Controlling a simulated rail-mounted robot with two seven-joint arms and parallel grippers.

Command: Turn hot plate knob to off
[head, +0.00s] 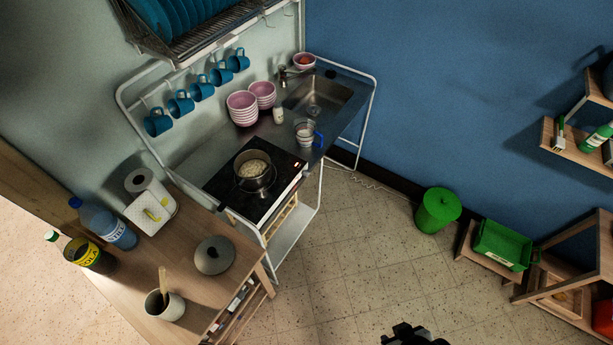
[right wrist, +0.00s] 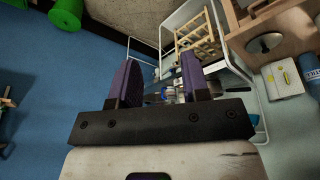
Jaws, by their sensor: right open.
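The black hot plate (head: 226,186) sits on the steel counter in the head view. A metal pot (head: 253,171) with pale contents stands on it. A small orange-red light (head: 298,165) glows near the plate's right corner. I cannot make out the knob in either view. My right gripper (head: 412,335) shows only as a dark shape at the bottom edge, out over the floor and well apart from the hot plate. In the right wrist view its two purple fingers (right wrist: 158,82) are spread with nothing between them. My left gripper is not in view.
A wooden table (head: 195,255) with a lid (head: 213,254), bottles and a utensil pot stands at the counter's near left. The counter's white frame (right wrist: 187,20) shows in the right wrist view. A green bin (head: 437,209) stands at the wall. The floor (head: 345,265) between is clear.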

